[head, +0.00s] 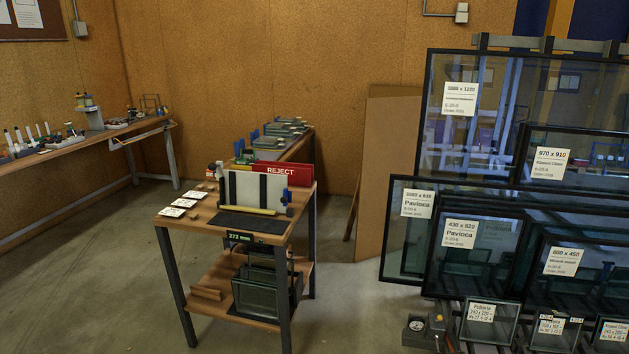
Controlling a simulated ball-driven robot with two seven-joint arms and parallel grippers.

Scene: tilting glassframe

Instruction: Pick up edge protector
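Neither of my grippers is in view. No piece is clearly recognisable as the edge protector at this size. Small tan pieces (205,187) lie on the wooden workbench (196,219), near its back left side. Long brown pieces (208,292) lie on the bench's lower shelf at the left. I cannot tell whether any of these is an edge protector. A pale upright panel (240,189) with dark vertical strips stands on the bench, with a yellow bar (248,210) along its foot.
White cards (171,212) lie on the bench's left side. A red REJECT sign (281,171) stands behind the panel. Dark-framed glass units (456,245) fill the right. A long side bench (75,142) runs along the left wall. The floor (100,265) at left is clear.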

